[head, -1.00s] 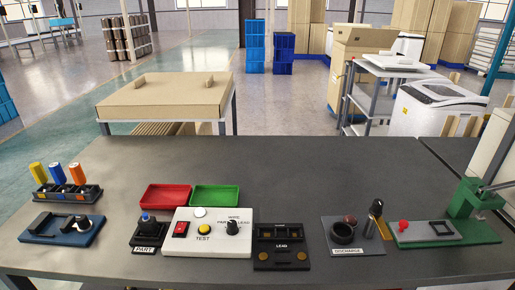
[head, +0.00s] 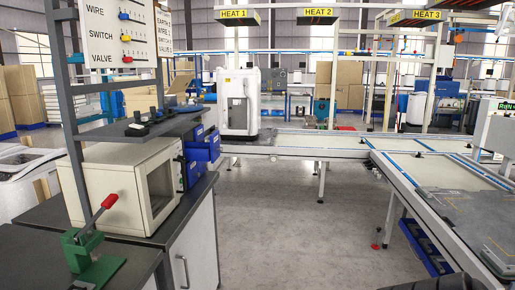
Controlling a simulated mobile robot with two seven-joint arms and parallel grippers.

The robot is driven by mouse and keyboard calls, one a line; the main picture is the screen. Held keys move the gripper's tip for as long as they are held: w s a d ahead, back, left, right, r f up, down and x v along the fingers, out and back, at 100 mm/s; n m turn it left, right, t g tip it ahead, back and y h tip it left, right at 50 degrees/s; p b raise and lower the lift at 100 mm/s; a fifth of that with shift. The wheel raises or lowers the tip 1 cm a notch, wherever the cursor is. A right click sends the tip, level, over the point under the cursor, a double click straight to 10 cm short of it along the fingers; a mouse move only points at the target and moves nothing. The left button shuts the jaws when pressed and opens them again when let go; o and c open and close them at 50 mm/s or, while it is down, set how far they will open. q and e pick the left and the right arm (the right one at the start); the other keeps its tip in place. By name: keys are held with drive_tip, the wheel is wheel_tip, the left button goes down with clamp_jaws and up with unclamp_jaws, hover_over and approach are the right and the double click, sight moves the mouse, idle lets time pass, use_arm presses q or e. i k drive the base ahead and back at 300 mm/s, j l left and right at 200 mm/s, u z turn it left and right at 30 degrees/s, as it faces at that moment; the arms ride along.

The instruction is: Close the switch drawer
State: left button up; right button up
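A dark drawer unit with blue drawers (head: 206,149) stands on the left bench, just right of a white windowed box. At least one upper blue drawer sticks out to the right of the unit. A lower blue drawer front (head: 194,173) shows beneath it. I cannot read labels on the drawers, so I cannot tell which is the switch drawer. Neither of my grippers shows clearly in the head view.
The white windowed box (head: 105,188) and a green press with a red-handled lever (head: 85,240) stand on the left bench. A board reading WIRE, SWITCH, VALVE (head: 112,35) hangs above. Grey floor (head: 285,210) is open between bench and conveyor (head: 435,210).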

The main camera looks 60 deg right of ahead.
sight(198, 151)
drive_tip(key=z, duration=1.6)
drive_tip(key=i+l+u, duration=0.2)
drive_tip(key=i+l, duration=0.3)
drive_tip(key=i, duration=0.25)
drive_tip(key=i+l+u, duration=0.2)
drive_tip(key=i+l, duration=0.4)
drive_tip(key=i, duration=0.15)
